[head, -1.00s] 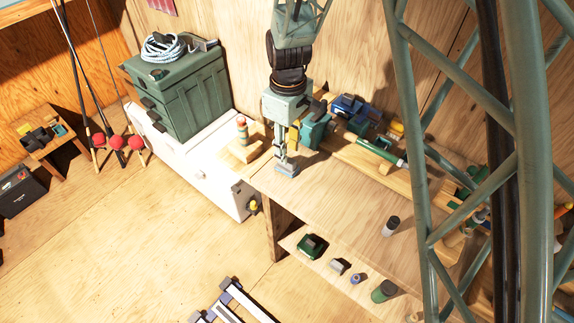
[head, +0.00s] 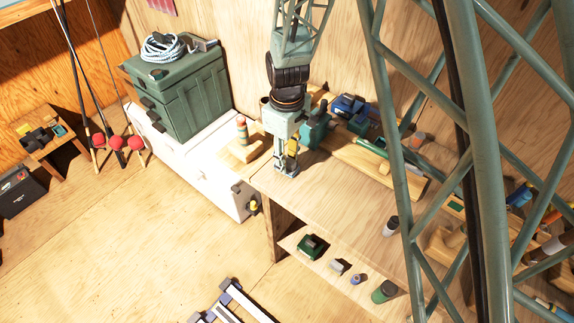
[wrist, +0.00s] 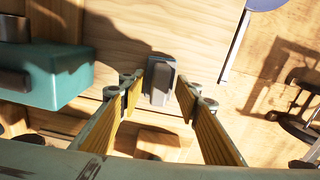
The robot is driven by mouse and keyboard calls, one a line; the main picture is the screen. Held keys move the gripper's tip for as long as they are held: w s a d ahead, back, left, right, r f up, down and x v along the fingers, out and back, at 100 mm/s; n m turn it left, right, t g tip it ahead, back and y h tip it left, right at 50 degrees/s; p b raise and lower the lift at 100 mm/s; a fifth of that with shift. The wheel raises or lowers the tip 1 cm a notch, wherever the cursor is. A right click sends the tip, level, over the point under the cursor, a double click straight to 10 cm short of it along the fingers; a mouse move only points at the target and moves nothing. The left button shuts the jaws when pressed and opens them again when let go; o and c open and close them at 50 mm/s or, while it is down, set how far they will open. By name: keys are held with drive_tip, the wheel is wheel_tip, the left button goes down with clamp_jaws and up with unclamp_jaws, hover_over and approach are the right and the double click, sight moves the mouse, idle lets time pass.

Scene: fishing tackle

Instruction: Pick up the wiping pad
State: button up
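The wiping pad appears to be the small grey block (wrist: 158,80) in the wrist view, lying on the wooden bench top. It sits between and just beyond my two yellow-lined fingertips. My gripper (wrist: 160,92) is open, with a visible gap on both sides of the block and no clear contact. In the head view, my gripper (head: 286,170) points down, low over the bench's left end. The pad is mostly hidden by the fingers there.
A teal vise-like tool (head: 314,130) stands close beside my gripper and also shows at left in the wrist view (wrist: 60,75). A wooden block with a striped float (head: 242,148) stands to the left. The front middle bench top (head: 330,195) is clear.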

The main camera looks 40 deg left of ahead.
drive_tip(key=shift+f, duration=0.1)
idle(0.5)
drive_tip(key=c, duration=1)
